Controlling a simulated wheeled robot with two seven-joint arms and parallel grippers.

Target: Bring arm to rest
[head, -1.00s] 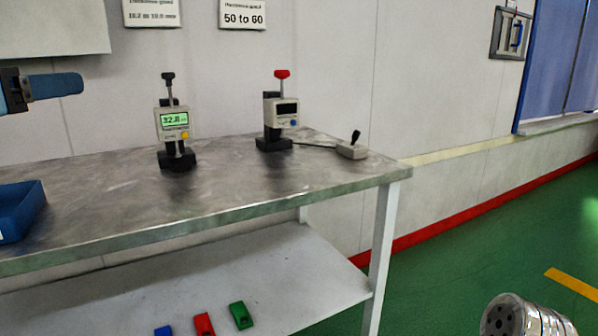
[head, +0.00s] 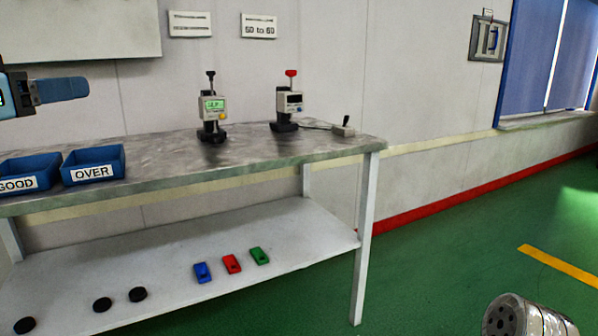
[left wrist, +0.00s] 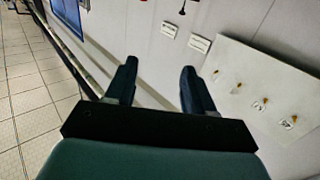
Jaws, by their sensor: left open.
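My left gripper (head: 84,88) is at the left edge of the head view, raised above the bench's left end and in front of the wall. Its blue fingers point right in the picture. In the left wrist view its two fingers (left wrist: 158,68) stand apart with nothing between them. The gripper touches nothing that I can see. Most of the left arm is out of frame. A metallic rounded part of mine (head: 525,316) shows at the lower right of the head view. My right gripper is not in view.
The metal bench (head: 250,160) carries blue GOOD (head: 28,184) and OVER (head: 93,174) bins, and two gauges (head: 211,108) (head: 290,103). Its lower shelf (head: 170,250) holds blue, red and green blocks and black discs. The green floor (head: 450,230) to the right is clear.

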